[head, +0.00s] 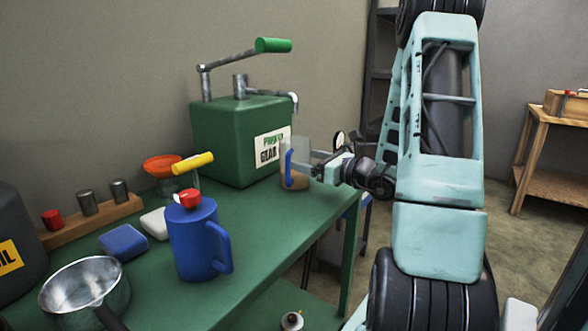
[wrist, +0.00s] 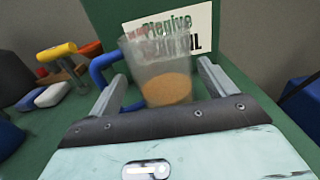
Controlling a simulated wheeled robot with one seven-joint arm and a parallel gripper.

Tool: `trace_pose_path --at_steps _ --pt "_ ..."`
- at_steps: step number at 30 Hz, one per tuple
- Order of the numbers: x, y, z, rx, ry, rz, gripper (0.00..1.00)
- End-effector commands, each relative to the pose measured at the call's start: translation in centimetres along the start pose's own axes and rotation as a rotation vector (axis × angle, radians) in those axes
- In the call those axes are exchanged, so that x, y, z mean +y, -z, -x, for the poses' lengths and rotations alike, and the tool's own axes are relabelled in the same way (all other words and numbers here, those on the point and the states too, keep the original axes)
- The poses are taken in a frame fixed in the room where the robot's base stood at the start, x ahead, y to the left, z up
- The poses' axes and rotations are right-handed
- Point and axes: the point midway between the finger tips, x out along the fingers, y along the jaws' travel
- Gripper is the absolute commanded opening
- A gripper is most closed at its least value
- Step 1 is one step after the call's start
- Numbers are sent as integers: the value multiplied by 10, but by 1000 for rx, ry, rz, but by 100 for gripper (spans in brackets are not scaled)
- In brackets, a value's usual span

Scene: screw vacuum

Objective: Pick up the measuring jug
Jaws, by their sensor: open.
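The measuring jug is a clear, translucent cup (wrist: 160,65) with a blue handle and a tan-brown content or base at the bottom. In the head view the measuring jug (head: 296,180) stands upright near the right end of the green table, in front of the green box. My gripper (head: 298,160) is at the jug, coming from the right, and partly covers it. In the wrist view my gripper (wrist: 158,85) is open, with one finger on each side of the jug. The blue handle lies to the left, by the left finger. I cannot tell whether the fingers touch the jug.
The green box with a crank (head: 235,140) stands behind the jug. A blue pitcher (head: 194,240), a metal pan (head: 85,285), an orange funnel (head: 162,165) and a wooden block with several small parts (head: 92,220) are to the left. The table (head: 265,235) is clear between pitcher and jug.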

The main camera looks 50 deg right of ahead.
Motion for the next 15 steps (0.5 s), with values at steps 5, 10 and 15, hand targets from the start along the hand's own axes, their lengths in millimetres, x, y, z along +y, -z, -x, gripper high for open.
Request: trace_pose_path --at_steps 5,10,15 --pt "0 4 -28 0 -5 1 83" --pt "-1 3 -40 0 -1 0 83" --pt "-1 3 -40 0 -1 -1 83"
